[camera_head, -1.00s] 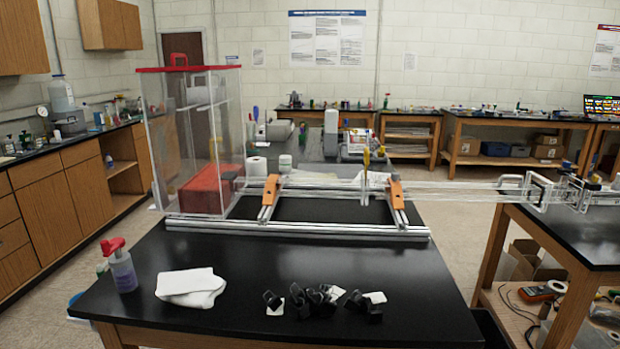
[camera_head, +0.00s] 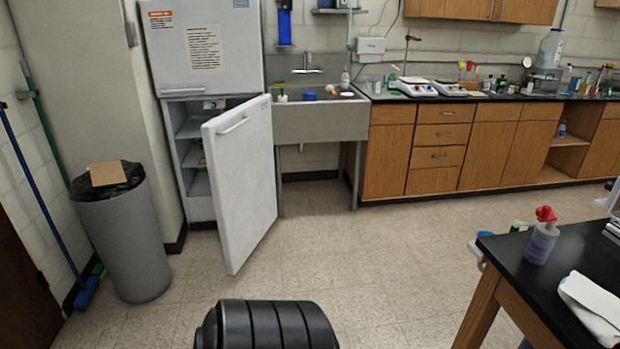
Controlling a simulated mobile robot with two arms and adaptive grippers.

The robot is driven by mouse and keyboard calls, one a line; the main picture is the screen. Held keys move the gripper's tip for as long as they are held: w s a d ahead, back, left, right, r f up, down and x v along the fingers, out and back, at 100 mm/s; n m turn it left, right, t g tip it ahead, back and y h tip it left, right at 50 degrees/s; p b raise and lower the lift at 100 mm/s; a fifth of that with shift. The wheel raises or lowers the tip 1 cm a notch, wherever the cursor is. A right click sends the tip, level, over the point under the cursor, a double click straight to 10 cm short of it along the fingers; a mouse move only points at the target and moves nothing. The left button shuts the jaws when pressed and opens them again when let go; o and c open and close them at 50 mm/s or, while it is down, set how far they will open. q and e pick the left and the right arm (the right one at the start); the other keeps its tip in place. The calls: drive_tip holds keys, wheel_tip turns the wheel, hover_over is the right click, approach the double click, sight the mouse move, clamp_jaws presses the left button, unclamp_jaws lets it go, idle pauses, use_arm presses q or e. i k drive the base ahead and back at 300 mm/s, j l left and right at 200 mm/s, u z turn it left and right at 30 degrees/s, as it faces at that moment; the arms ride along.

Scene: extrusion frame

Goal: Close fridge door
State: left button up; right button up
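The white fridge (camera_head: 205,58) stands against the back wall at the left of the head view. Its upper door is shut and carries paper notices. Its lower door (camera_head: 245,180) stands wide open, swung out toward me, with a handle (camera_head: 232,125) near its top edge. Shelves (camera_head: 193,128) show inside the lower compartment, to the left of the open door. A black ribbed part of my own arm or body shows at the bottom centre, well short of the door. Neither gripper is in view.
A grey bin (camera_head: 125,240) with a black bag stands left of the fridge, with a blue broom (camera_head: 85,292) beside it. A sink (camera_head: 320,118) and wooden cabinets (camera_head: 440,150) line the wall to the right. A black table (camera_head: 545,285) is at lower right. The floor before the fridge is clear.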

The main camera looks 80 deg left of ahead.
sight(238, 145)
drive_tip(key=u, duration=2.85)
drive_tip(key=i+l, duration=0.15)
drive_tip(key=i, duration=0.7)
